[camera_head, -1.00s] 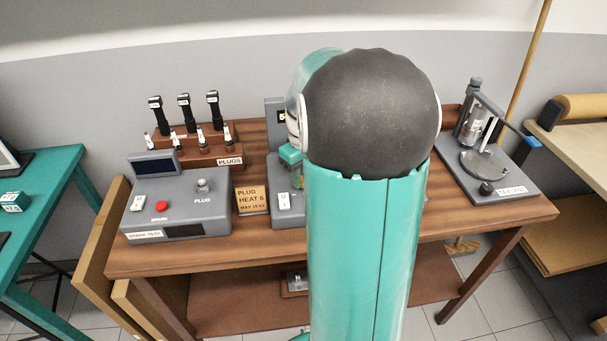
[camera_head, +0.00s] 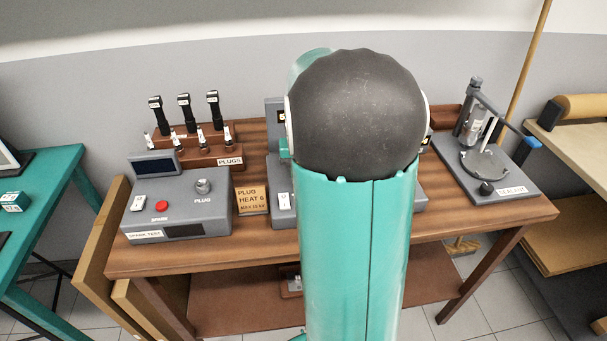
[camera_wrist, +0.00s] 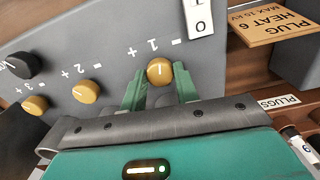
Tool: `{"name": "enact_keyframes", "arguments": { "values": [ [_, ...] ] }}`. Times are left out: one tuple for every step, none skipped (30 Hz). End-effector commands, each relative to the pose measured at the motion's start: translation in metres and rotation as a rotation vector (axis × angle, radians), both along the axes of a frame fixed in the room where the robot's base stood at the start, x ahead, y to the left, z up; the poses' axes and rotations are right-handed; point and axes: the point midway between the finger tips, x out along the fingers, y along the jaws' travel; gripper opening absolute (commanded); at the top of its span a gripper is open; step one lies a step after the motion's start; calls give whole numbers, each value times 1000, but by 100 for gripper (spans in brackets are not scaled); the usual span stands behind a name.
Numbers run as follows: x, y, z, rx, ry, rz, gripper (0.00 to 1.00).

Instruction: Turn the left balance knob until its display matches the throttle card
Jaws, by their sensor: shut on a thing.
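The left balance knob, a round yellow knob (camera_wrist: 160,71) marked 1 with plus and minus signs, is in the upside-down wrist view. My gripper (camera_wrist: 159,82) is shut on it, with one green finger on each side. The knob sits on a grey balance unit (camera_wrist: 110,60), which also shows in the head view (camera_head: 281,205), mostly hidden behind my arm. I cannot make out a throttle card.
Beside it on the panel are yellow knobs marked 2 (camera_wrist: 87,91) and 3 (camera_wrist: 35,105), a black knob (camera_wrist: 22,65) and a white rocker switch (camera_wrist: 199,18). A plug heat card (camera_head: 252,200) and spark tester (camera_head: 185,210) stand left, a sealant stand (camera_head: 490,185) right.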

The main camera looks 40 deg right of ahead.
Motion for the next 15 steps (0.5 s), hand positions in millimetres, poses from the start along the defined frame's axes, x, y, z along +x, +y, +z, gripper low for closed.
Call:
{"name": "enact_keyframes", "arguments": {
  "values": [
    [0, 0, 1, -2, -2, -5, 8],
    [0, 0, 1, -2, -2, -7, 8],
    [0, 0, 1, -2, -2, -8, 8],
    [0, 0, 1, -2, -2, -9, 8],
    [0, -1, 1, -2, -2, -10, 8],
    [0, -1, 1, -2, -2, -10, 8],
    [0, -1, 1, -2, -2, -10, 8],
    [0, -1, 1, -2, -2, -10, 8],
    [0, -1, 1, -2, -2, -9, 8],
    [0, -1, 1, -2, -2, -9, 8],
    [0, -1, 1, -2, -2, -9, 8],
    [0, -1, 1, -2, -2, -9, 8],
    [0, -1, 1, -2, -2, -9, 34],
    [0, -1, 1, -2, -2, -9, 40],
    [0, -1, 1, -2, -2, -9, 48]
  ]
}}
